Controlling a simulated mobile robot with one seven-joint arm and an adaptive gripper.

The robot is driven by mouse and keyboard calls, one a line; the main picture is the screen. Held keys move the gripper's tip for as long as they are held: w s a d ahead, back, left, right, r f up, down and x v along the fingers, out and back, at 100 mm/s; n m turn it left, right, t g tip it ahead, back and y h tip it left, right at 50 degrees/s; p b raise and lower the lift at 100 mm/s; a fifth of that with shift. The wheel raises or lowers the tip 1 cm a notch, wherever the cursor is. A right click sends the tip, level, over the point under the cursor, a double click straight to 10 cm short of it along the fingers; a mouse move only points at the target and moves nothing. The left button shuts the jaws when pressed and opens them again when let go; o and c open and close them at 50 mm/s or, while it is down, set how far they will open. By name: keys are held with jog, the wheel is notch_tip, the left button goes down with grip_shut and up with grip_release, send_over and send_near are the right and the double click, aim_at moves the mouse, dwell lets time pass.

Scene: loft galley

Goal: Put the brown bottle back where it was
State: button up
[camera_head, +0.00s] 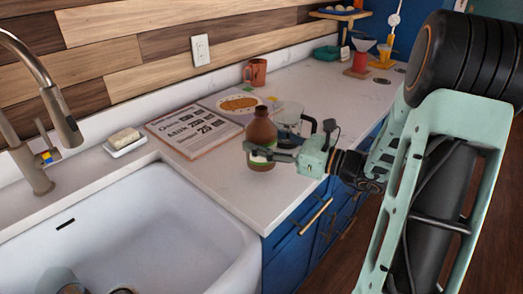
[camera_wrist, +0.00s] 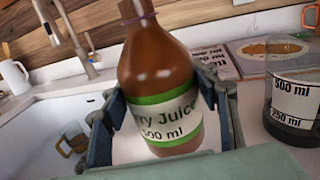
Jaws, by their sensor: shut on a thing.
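The brown bottle (camera_head: 261,133) has a white and green label and stands upright near the counter's front edge, right of the sink. My gripper (camera_head: 262,153) is shut around its lower body, coming from the right. In the wrist view the bottle (camera_wrist: 160,80) sits between both fingers, slightly tilted in the picture, and its label reads "Juice" and "500 ml". Whether its base touches the counter I cannot tell.
A clear measuring jug (camera_head: 290,117) stands close behind the bottle. A printed board (camera_head: 193,131) and a picture card (camera_head: 238,103) lie behind it. The white sink (camera_head: 130,225) is at left, with a soap dish (camera_head: 125,142). An orange mug (camera_head: 256,72) stands by the wall.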

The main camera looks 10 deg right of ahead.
jog(key=shift+w+f, duration=0.1)
jog(key=shift+f, duration=1.5)
jog(key=shift+b, duration=0.3)
jog(key=shift+f, duration=0.2)
jog(key=o, duration=1.9)
jog(key=shift+r, duration=0.1)
jog(key=shift+d, duration=0.15)
jog(key=v, duration=1.2)
